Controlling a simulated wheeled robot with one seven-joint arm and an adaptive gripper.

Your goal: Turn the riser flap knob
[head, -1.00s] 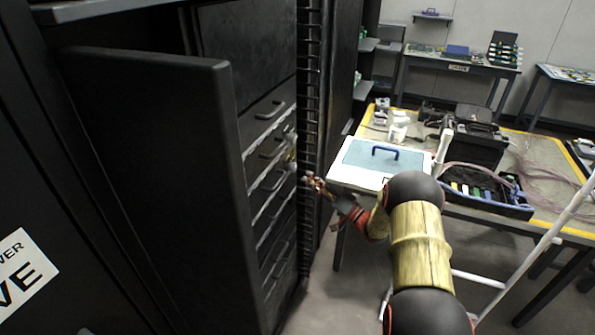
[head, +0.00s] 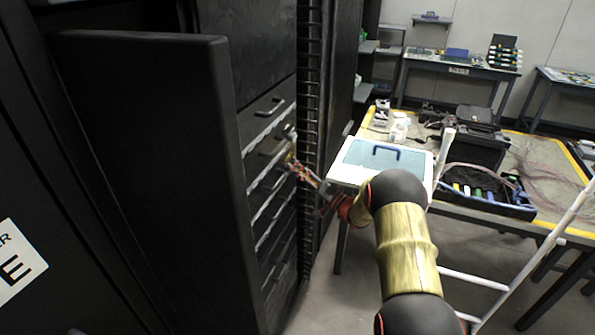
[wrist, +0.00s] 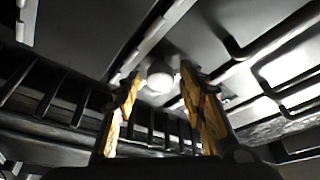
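A round pale knob (wrist: 160,78) shows in the wrist view, on the dark cabinet front. It appears between and just beyond the fingertips of my gripper (wrist: 158,82). The two fingers, with worn yellow pads, are spread apart with nothing held between them. In the head view my gripper (head: 292,164) is at the right edge of the drawer stack, close to the cabinet front. A small pale round part (head: 289,132), possibly the same knob, shows just above it. Whether the fingers touch the knob cannot be told.
A dark cabinet door (head: 160,150) stands open at the left. Drawers with bar handles (head: 270,108) lie beside a slotted vertical rail (head: 308,110). At the right, a yellow-edged table (head: 545,225) carries a white case with a blue handle (head: 385,165) and a black toolbox.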

